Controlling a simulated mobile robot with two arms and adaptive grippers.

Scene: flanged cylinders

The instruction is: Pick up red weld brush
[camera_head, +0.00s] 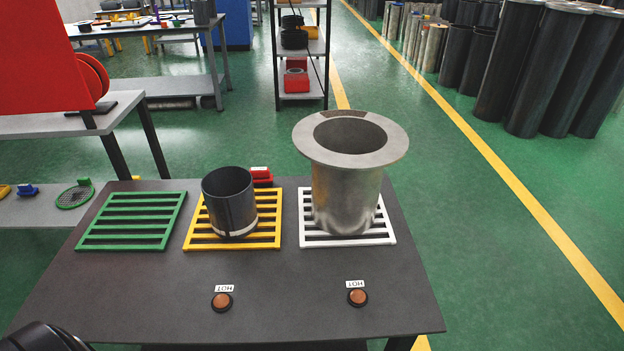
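A small red object (263,180) with a white top stands at the back edge of the dark table, behind the yellow grate. It may be the red weld brush; the dark cylinder partly hides it, and I see no bristles. A black rounded part (42,338) of mine shows at the bottom left corner, cut off by the frame. No fingertips show on it, so I cannot tell its opening. My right gripper is not in view.
A dark open cylinder (229,203) stands on the yellow grate (262,241). A flanged metal cylinder (345,190) stands on the white grate (388,238). The green grate (130,221) is empty. Two orange buttons (221,301) marked HOT are at the front.

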